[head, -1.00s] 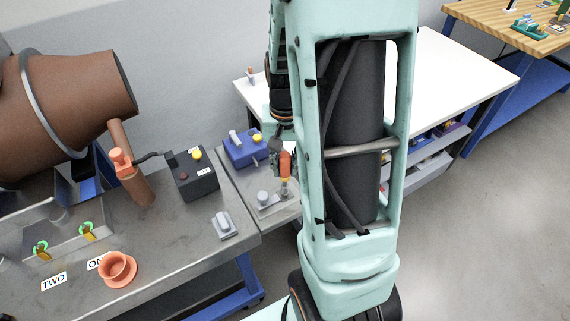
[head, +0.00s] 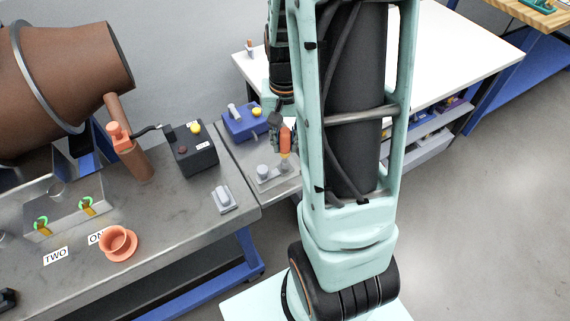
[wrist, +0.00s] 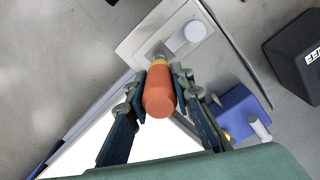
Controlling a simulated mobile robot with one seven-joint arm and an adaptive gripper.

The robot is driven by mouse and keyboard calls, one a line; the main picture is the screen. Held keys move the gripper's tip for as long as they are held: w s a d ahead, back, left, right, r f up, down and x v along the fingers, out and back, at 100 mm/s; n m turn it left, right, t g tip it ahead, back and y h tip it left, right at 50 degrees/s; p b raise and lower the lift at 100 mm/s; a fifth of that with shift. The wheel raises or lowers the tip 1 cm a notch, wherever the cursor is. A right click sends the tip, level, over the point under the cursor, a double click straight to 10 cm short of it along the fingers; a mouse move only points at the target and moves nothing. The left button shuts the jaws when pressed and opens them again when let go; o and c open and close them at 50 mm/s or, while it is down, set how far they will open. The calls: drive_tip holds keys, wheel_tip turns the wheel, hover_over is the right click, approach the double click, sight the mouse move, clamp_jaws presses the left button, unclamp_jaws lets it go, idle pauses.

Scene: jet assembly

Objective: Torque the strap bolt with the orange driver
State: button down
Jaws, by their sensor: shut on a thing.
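The orange driver (head: 286,140) is upright in my gripper (head: 279,133), above a pale metal plate (head: 282,178) on the small bench. In the wrist view the driver's orange handle (wrist: 159,95) sits between the two fingers of my gripper (wrist: 158,88), which are shut on it. Its yellow collar and grey shaft point toward the plate (wrist: 140,38); I cannot tell whether the tip touches it. A grey strap (head: 42,75) circles the brown engine body (head: 85,65) at the left. I cannot make out the strap bolt.
A blue box (head: 243,124) stands behind the driver, and a dark box (head: 192,150) to its left. The metal bench (head: 170,225) holds an orange cup (head: 118,243) and a grey switch-like block (head: 223,198). A white table (head: 440,65) is at the back right.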

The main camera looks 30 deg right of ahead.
drive_tip(key=shift+r, duration=0.1)
drive_tip(key=m+p, duration=0.1)
drive_tip(key=m, duration=0.2)
drive_tip(key=shift+r+m, duration=0.1)
drive_tip(key=shift+m, duration=0.2)
drive_tip(key=shift+m+p, duration=0.35)
drive_tip(key=shift+m, duration=0.35)
drive_tip(key=shift+m+p, duration=0.75)
drive_tip(key=shift+m, duration=0.45)
drive_tip(key=shift+m+p, duration=0.5)
drive_tip(key=shift+m, duration=0.8)
